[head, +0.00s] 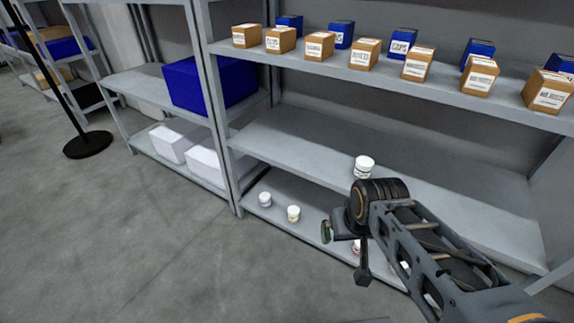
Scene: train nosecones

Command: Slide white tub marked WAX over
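Several small white tubs are in view, but their labels are too small to read, so I cannot tell which is marked WAX. One tub (364,168) stands upright on the middle shelf, just behind my wrist. Two more, a left tub (265,199) and a yellowish-labelled tub (293,214), stand on the bottom shelf. Another tub (357,247) shows partly between my fingers, with a reddish label; whether they touch it is unclear. My gripper (345,253) points down in front of the lower shelves, its two fingers apart. My arm hides part of the bottom shelf.
The middle shelf (300,140) is mostly bare. The upper shelf (400,85) holds several labelled brown and blue boxes. A rack upright (222,130) stands left of the tubs. The left rack holds a blue bin (205,85) and white boxes (170,142).

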